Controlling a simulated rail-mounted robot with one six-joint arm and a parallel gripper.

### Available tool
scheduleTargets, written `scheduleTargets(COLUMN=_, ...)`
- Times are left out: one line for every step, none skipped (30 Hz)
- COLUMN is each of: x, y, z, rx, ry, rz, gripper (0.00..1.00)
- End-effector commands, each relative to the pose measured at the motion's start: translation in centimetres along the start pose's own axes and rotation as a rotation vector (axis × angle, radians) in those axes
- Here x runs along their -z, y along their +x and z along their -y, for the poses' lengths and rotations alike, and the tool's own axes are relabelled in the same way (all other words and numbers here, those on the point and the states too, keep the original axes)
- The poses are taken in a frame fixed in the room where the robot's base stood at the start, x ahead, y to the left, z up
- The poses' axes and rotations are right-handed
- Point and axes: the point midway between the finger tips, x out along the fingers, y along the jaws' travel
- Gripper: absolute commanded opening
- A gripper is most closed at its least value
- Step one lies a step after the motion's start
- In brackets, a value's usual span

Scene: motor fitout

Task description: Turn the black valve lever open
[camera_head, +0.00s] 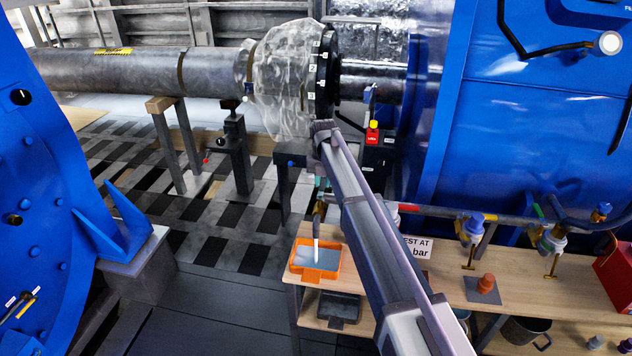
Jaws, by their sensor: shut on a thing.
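My arm reaches up from the bottom right, and its wrist bends down at the far end. My gripper (320,190) is small in this view and partly hidden by the arm. It is shut at a dark, brassy fitting (318,211), where the black valve lever appears to be; the lever's outline and angle cannot be made out. A thin white streak (316,247), which looks like a stream of liquid, runs straight down from the fitting into an orange tray (294,268). The tray has a grey-blue surface inside.
A wooden bench (440,281) holds the tray, a sign (416,248) and an orange part (486,281). A pipe with brass valves (471,230) runs above it. Blue housings (520,110) stand right and left. A wrapped shaft coupling (285,75) is behind the arm.

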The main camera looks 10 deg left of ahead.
Motion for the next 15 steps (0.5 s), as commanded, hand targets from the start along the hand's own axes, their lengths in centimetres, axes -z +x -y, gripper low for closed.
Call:
scheduleTargets(x=0.01, y=0.0, z=0.0, rx=0.0, ry=-0.004, rz=0.0, gripper=0.0)
scheduleTargets(x=0.01, y=0.0, z=0.01, rx=0.0, ry=-0.005, rz=0.0, gripper=0.0)
scheduleTargets(x=0.01, y=0.0, z=0.0, rx=-0.001, ry=-0.005, rz=0.0, gripper=0.0)
scheduleTargets(x=0.01, y=0.0, z=0.0, rx=-0.001, ry=-0.005, rz=0.0, gripper=0.0)
scheduleTargets(x=0.01, y=0.0, z=-0.01, rx=-0.001, ry=-0.005, rz=0.0, gripper=0.0)
scheduleTargets(x=0.02, y=0.0, z=-0.02, rx=0.0, ry=-0.005, rz=0.0, gripper=0.0)
scheduleTargets(x=0.02, y=0.0, z=-0.02, rx=0.0, ry=-0.005, rz=0.0, gripper=0.0)
scheduleTargets(x=0.02, y=0.0, z=-0.03, rx=0.0, ry=-0.005, rz=0.0, gripper=0.0)
scheduleTargets(x=0.02, y=0.0, z=-0.03, rx=0.0, ry=-0.005, rz=0.0, gripper=0.0)
scheduleTargets(x=0.02, y=0.0, z=-0.03, rx=0.0, ry=-0.005, rz=0.0, gripper=0.21)
scheduleTargets(x=0.02, y=0.0, z=-0.03, rx=0.0, ry=-0.005, rz=0.0, gripper=0.24)
scheduleTargets(x=0.02, y=0.0, z=-0.03, rx=0.0, ry=-0.005, rz=0.0, gripper=0.27)
scheduleTargets(x=0.02, y=0.0, z=-0.04, rx=0.0, ry=-0.005, rz=0.0, gripper=0.3)
scheduleTargets(x=0.01, y=0.0, z=-0.04, rx=0.0, ry=-0.004, rz=0.0, gripper=0.33)
scheduleTargets(x=0.01, y=0.0, z=-0.03, rx=0.0, ry=-0.004, rz=0.0, gripper=0.37)
